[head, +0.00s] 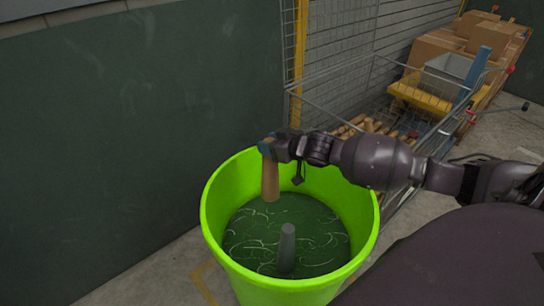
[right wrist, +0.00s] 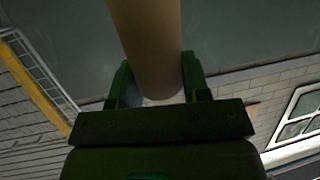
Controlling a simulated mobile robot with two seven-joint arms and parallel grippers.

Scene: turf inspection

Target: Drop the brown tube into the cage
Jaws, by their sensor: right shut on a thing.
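The brown tube (head: 270,178) hangs nearly upright from my right gripper (head: 268,146) in the head view. Its lower end is over the inside of a bright green bucket. In the right wrist view the tube (right wrist: 147,45) runs between the two green fingers of my right gripper (right wrist: 155,88), which is shut on it. A wire cart that looks like the cage (head: 312,108) stands behind my right arm, with several brown tubes (head: 375,126) lying in it. My arm hides part of it. My left gripper is not in view.
The green bucket (head: 215,228) has a dark green inside with pale curls and a grey post (head: 287,248). A dark green wall panel (head: 130,120) stands left. A yellow post (head: 299,40) and mesh stand behind the cart. Cardboard boxes (head: 430,50) are piled at the back right.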

